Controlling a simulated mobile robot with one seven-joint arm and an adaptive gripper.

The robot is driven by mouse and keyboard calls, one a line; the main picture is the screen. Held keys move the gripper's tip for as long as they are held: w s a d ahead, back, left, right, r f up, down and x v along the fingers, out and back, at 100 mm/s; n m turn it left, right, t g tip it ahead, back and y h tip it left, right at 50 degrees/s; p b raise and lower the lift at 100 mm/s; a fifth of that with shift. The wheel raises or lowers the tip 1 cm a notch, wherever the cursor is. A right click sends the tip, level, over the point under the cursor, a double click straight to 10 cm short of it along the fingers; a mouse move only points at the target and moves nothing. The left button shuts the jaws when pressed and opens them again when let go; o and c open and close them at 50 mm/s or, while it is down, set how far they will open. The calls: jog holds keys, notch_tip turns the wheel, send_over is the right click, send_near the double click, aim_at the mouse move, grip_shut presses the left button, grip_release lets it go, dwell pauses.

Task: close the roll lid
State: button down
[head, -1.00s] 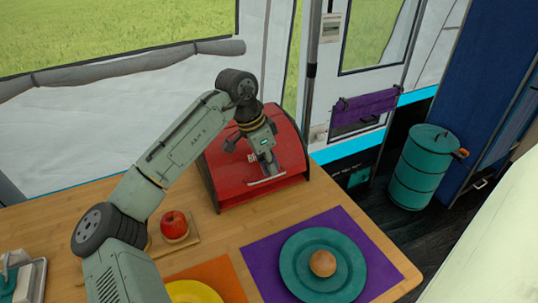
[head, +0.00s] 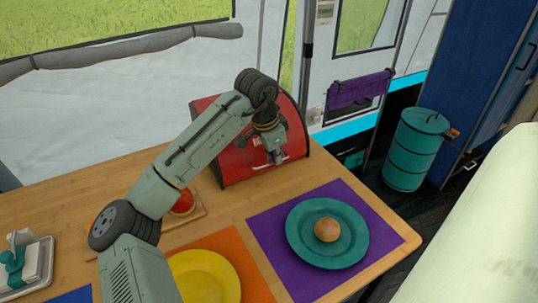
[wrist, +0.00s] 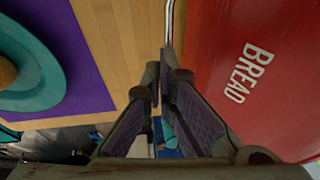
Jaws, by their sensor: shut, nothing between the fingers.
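The red bread box (head: 235,165) stands at the back of the wooden table, partly behind my arm. Its red roll lid (wrist: 245,50), lettered BREAD, fills the right of the wrist view and appears lowered over the front. I cannot tell whether its lower edge is fully seated. A thin pale handle bar (wrist: 168,22) runs along the lid edge just past my fingertips. My gripper (head: 276,158) is shut and empty in front of the lid; its fingers (wrist: 164,75) also show in the wrist view. Contact with the handle cannot be told.
A teal plate (head: 300,245) with a bun (head: 327,229) lies on a purple mat (head: 385,235) in front. A red apple (head: 183,202) sits on a board left of the box, partly behind my arm. A yellow plate (head: 205,275) is nearer. Bare table lies between box and mats.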

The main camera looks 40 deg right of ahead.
jog(key=shift+s+f+t, duration=0.1)
jog(key=shift+f+t, duration=0.2)
jog(key=shift+f, duration=0.4)
jog(key=shift+r, duration=0.1)
jog(key=shift+d+r, duration=0.1)
jog(key=shift+r+p, duration=0.25)
jog(key=shift+p, duration=0.05)
jog(key=w+d+p+v, duration=0.1)
jog(key=v, duration=1.2)
jog(key=shift+s+r, duration=0.2)
jog(key=shift+r, duration=0.1)
jog(key=shift+a, duration=0.1)
